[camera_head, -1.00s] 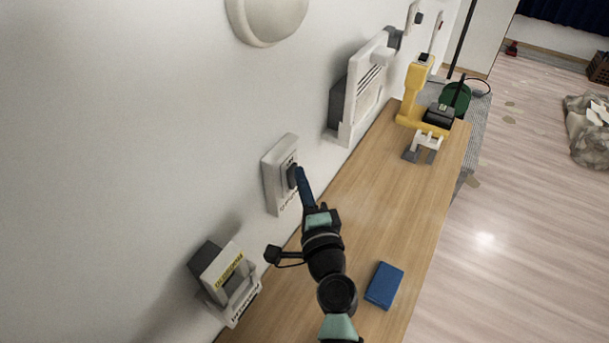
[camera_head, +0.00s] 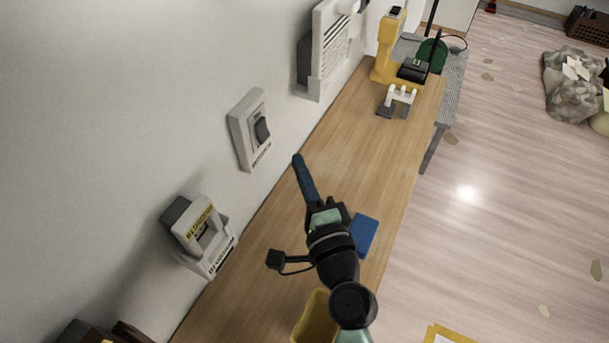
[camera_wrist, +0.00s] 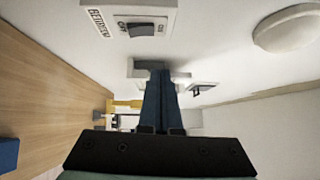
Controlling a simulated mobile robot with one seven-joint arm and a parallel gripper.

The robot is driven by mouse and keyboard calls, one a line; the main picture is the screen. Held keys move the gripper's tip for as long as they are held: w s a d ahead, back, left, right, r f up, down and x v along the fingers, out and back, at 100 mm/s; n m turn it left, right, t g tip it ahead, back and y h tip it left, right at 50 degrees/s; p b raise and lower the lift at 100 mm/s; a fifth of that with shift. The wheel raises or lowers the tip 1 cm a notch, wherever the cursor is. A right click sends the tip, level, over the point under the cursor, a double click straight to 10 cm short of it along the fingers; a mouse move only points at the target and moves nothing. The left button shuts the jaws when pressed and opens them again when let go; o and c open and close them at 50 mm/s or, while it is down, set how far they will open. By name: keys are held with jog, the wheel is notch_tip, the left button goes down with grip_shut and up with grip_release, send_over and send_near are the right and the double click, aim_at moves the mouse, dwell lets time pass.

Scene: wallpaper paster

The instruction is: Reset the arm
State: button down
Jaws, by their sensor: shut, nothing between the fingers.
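My gripper (camera_head: 298,160) is shut and empty, its dark blue fingers pressed together above the wooden table. In the wrist view the shut fingers (camera_wrist: 160,75) point ahead along the wall. A wall switch box (camera_head: 250,130) with a dark rocker is mounted to the left of and beyond the fingertips; they are apart from it. The switch box also shows at the top of the wrist view (camera_wrist: 130,18). My arm reaches up from the bottom of the head view.
The wooden table (camera_head: 350,130) runs along the wall. A blue box (camera_head: 364,236) lies close to my wrist on the right. A yellow-labelled wall device (camera_head: 200,235) is at left. A yellow bin (camera_head: 315,318) is below my arm. A yellow tool (camera_head: 386,50) stands at the far end.

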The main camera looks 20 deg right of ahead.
jog(key=shift+s+r, duration=0.1)
jog(key=shift+s, duration=0.6)
jog(key=shift+s, duration=0.1)
jog(key=w+a+r+n+t+y, duration=0.1)
jog(key=a+r+n, duration=0.25)
jog(key=r, duration=0.55)
jog(key=w+a+r+n+t+y, duration=0.1)
jog(key=a+r+n+t, duration=0.15)
jog(key=r+n, duration=0.45)
jog(key=w+a+r+n+y, duration=0.1)
jog(key=a+r+n, duration=0.15)
jog(key=r, duration=0.85)
jog(key=s+a+r+n+t+h, duration=0.1)
jog(key=s+r, duration=0.4)
jog(key=r, duration=0.5)
jog(key=s+a+r+n+t+h, duration=0.2)
jog(key=s+r+n+t, duration=0.2)
jog(key=r, duration=0.6)
jog(key=shift+s+n, duration=0.3)
jog(key=shift+s, duration=0.85)
jog(key=shift+f, duration=0.1)
